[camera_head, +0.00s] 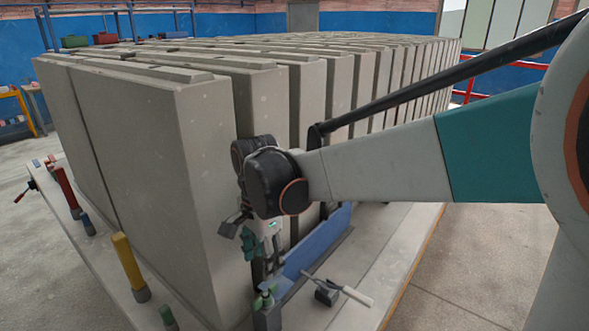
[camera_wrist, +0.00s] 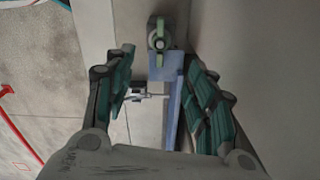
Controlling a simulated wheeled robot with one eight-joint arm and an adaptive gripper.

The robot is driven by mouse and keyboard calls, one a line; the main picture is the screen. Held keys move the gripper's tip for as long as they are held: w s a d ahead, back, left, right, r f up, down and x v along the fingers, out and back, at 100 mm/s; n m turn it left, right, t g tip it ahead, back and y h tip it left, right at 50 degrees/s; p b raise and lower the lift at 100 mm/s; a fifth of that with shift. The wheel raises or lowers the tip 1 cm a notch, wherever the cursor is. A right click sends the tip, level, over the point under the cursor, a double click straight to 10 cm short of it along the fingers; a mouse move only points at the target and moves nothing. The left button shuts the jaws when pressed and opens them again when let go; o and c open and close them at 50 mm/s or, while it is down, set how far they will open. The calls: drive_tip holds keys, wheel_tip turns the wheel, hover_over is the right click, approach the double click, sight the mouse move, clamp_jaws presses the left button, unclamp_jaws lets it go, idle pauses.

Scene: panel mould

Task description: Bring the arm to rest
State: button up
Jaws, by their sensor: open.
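My arm reaches in from the right of the head view and bends down at the wrist beside the front corner of the concrete panels (camera_head: 160,125). My gripper (camera_head: 262,250) points down there, partly hidden by the wrist. In the wrist view my gripper (camera_wrist: 160,58) has its two teal-padded fingers spread wide. Between and beyond them is a green-ended fitting (camera_wrist: 158,35) at the end of a blue bar (camera_wrist: 174,100). The fitting (camera_head: 264,299) also shows below the gripper in the head view. No object is seen held; contact with the fitting cannot be told.
The concrete panels stand in a tight row on a pale platform (camera_head: 400,240). A blue plate (camera_head: 318,240) stands by the gripper. A hammer-like tool (camera_head: 345,292) lies on the platform. Yellow (camera_head: 128,262) and red (camera_head: 66,187) posts line the left edge. Floor at right is clear.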

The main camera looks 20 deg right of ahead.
drive_tip(key=s+d+r+n+t, duration=0.2)
drive_tip(key=s+d+n+t, duration=0.5)
drive_tip(key=s+d+n, duration=0.3)
drive_tip(key=shift+s+r+n+b, duration=0.4)
drive_tip(key=shift+s+n, duration=1.4)
drive_tip(key=shift+s, duration=0.35)
drive_tip(key=shift+d, duration=0.1)
